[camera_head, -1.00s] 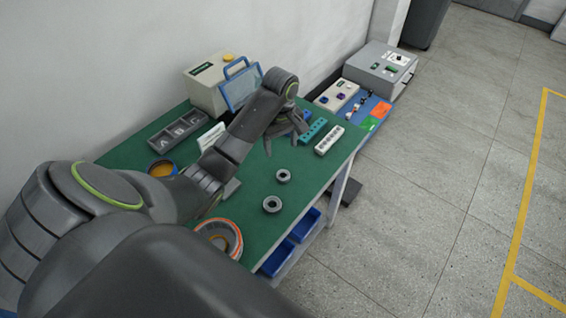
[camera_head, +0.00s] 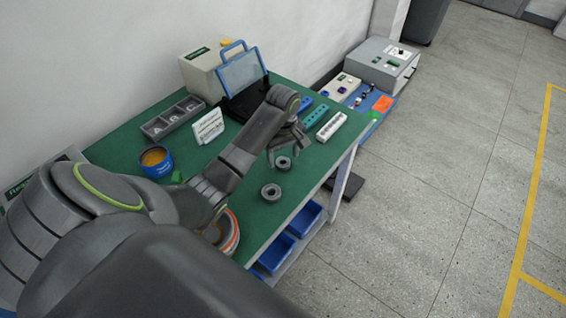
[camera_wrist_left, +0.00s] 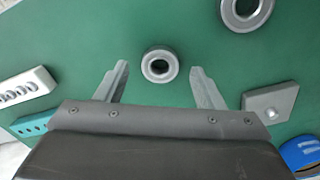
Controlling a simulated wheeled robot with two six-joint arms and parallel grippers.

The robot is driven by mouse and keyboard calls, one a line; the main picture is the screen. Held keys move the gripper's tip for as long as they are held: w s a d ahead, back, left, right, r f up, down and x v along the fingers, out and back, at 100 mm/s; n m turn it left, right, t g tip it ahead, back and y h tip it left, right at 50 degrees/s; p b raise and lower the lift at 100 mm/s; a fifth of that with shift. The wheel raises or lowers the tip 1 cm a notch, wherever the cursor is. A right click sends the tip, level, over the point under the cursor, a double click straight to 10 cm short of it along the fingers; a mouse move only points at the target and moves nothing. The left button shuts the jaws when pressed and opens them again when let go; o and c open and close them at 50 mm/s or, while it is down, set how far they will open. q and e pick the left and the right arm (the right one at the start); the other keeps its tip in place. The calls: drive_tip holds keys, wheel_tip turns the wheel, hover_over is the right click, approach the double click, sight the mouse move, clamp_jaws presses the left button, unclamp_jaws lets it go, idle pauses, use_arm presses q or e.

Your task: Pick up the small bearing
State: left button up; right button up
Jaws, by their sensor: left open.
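Two grey ring bearings lie on the green table top. The smaller bearing (camera_head: 283,163) is nearer my left gripper, and the larger bearing (camera_head: 271,192) lies closer to the front edge. In the left wrist view the small bearing (camera_wrist_left: 159,66) sits ahead of and between the open fingertips, touching neither. The larger bearing (camera_wrist_left: 246,10) is cut off at the top edge of that view. My left gripper (camera_head: 284,150) is open and empty above the table, beside the small bearing. My right gripper is not in view.
A white block with holes (camera_head: 331,126) and a teal block (camera_head: 316,116) lie at the table's right end. A grey plate (camera_wrist_left: 271,102) lies right of the fingers in the wrist view. A blue tub (camera_head: 156,163), a labelled tray (camera_head: 172,118) and a tape roll (camera_head: 229,232) are around the arm.

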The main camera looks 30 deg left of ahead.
use_arm(q)
drive_tip(key=shift+f, duration=0.9)
drive_tip(key=shift+c, duration=0.3)
drive_tip(key=c, duration=1.1)
